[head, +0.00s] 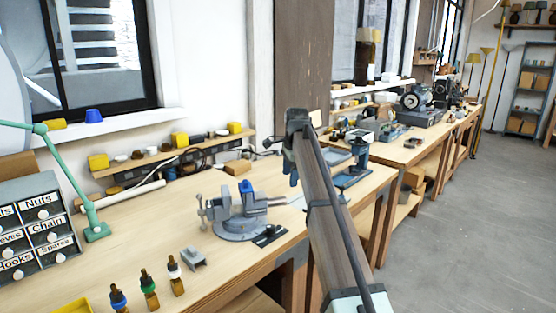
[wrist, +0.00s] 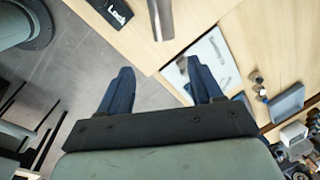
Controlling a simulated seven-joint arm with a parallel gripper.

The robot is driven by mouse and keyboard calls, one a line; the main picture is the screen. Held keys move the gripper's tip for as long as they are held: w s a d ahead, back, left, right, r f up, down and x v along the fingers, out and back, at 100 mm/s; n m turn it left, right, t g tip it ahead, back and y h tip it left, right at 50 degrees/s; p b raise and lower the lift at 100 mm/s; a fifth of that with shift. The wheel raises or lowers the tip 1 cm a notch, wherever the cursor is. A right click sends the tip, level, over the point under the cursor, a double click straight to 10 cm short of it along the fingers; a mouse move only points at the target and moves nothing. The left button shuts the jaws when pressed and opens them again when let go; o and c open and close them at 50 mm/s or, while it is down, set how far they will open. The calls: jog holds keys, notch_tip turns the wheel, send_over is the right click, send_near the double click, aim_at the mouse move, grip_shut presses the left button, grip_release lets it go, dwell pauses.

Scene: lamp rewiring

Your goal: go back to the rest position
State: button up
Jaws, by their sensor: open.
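My gripper (wrist: 162,82) is open in the wrist view, its two dark blue fingers wide apart with nothing between them. In the head view my gripper (head: 291,168) is small and partly hidden by my own arm, its dark fingers pointing down. It hangs above the right part of the workbench (head: 150,220), to the right of the grey vise (head: 240,225). A small blue piece (head: 246,187) shows at the vise jaws. In the wrist view the fingers are over the bench edge and the grey floor (wrist: 80,60).
Several dropper bottles (head: 149,288) and a grey bracket (head: 193,258) are on the near bench. A labelled drawer cabinet (head: 38,228) and a green lamp arm (head: 88,205) stand left. A second bench (head: 410,150) with a grinder (head: 417,100) runs back right. The floor at right is clear.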

jog(key=d+f+n+g+y, duration=0.1)
jog(key=d+f+n+y, duration=0.1)
jog(key=d+f, duration=1.5)
jog(key=s+f+n+g, duration=0.1)
jog(key=s+f, duration=0.3)
jog(key=f, duration=0.4)
jog(key=s+a+f+n, duration=0.1)
jog(key=s+f, duration=0.3)
jog(key=f, duration=0.5)
jog(key=s+f+n+g, duration=0.1)
jog(key=s+f, duration=0.4)
jog(key=f, duration=0.3)
jog(key=s+a+f+n+g+h, duration=0.1)
jog(key=s+a+f+n, duration=0.1)
jog(key=s+f, duration=0.9)
jog(key=s+a+f+n+g, duration=0.1)
jog(key=s+f+n+g, duration=0.1)
jog(key=s+f, duration=0.95)
jog(key=s+f+n+g+h, duration=0.1)
jog(key=s+f+n, duration=0.1)
jog(key=s, duration=1.2)
jog(key=s+a+f+n+g, duration=0.1)
jog(key=s+f+n, duration=0.2)
jog(key=s, duration=1.2)
jog(key=shift+s+n+g+h, duration=0.25)
jog(key=shift+n+g+h, duration=0.05)
jog(key=shift+h, duration=0.1)
